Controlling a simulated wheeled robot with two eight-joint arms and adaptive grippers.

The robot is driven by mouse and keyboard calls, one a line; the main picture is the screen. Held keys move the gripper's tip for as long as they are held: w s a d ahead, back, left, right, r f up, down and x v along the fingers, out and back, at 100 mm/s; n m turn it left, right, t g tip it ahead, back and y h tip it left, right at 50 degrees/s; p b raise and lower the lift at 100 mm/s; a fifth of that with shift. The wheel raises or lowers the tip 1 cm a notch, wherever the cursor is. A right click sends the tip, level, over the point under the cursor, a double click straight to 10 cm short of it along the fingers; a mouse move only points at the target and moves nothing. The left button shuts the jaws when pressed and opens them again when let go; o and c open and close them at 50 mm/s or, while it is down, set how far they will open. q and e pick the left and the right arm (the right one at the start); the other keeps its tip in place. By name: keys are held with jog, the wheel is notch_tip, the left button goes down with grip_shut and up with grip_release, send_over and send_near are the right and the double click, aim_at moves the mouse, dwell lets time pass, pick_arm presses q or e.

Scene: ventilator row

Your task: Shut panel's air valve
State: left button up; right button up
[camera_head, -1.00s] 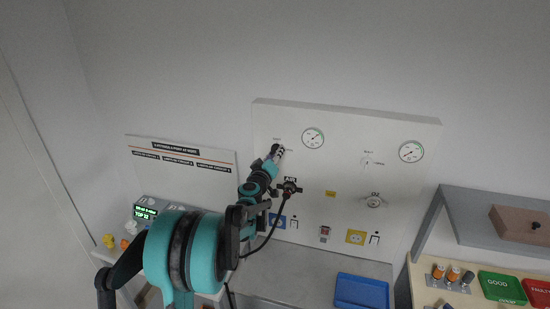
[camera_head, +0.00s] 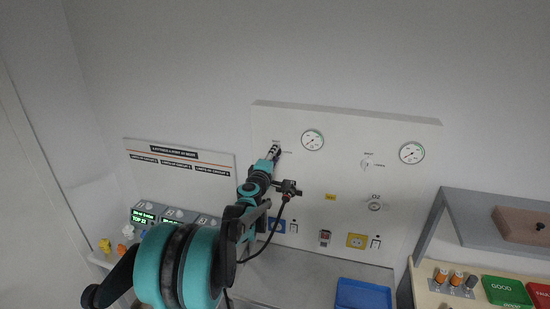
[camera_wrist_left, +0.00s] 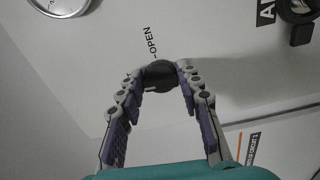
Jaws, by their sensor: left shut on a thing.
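The white wall panel (camera_head: 330,180) faces me. My left gripper (camera_head: 275,152) is at its upper left, below and left of the left gauge (camera_head: 312,140). In the left wrist view the fingers (camera_wrist_left: 160,78) are shut on a dark round valve knob (camera_wrist_left: 161,74), one finger on each side. The word OPEN is printed beside the knob, and the AIR lettering is cut off at the upper right edge. In the head view the gripper hides the knob. Which way the knob points I cannot tell. My right gripper is not in view.
A second valve (camera_head: 367,163) and gauge (camera_head: 411,152) are on the panel's right half. A hose connector (camera_head: 288,187) sticks out beside my arm. A blue tray (camera_head: 363,294) lies below; a grey shelf (camera_head: 480,225) stands at right. Small displays (camera_head: 145,214) are at left.

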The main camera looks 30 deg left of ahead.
pick_arm(q)
jog(key=shift+n, duration=0.5)
jog(key=o, duration=1.1)
jog(key=shift+a, duration=0.1)
jog(key=shift+o, duration=0.2)
jog(key=v, duration=1.2)
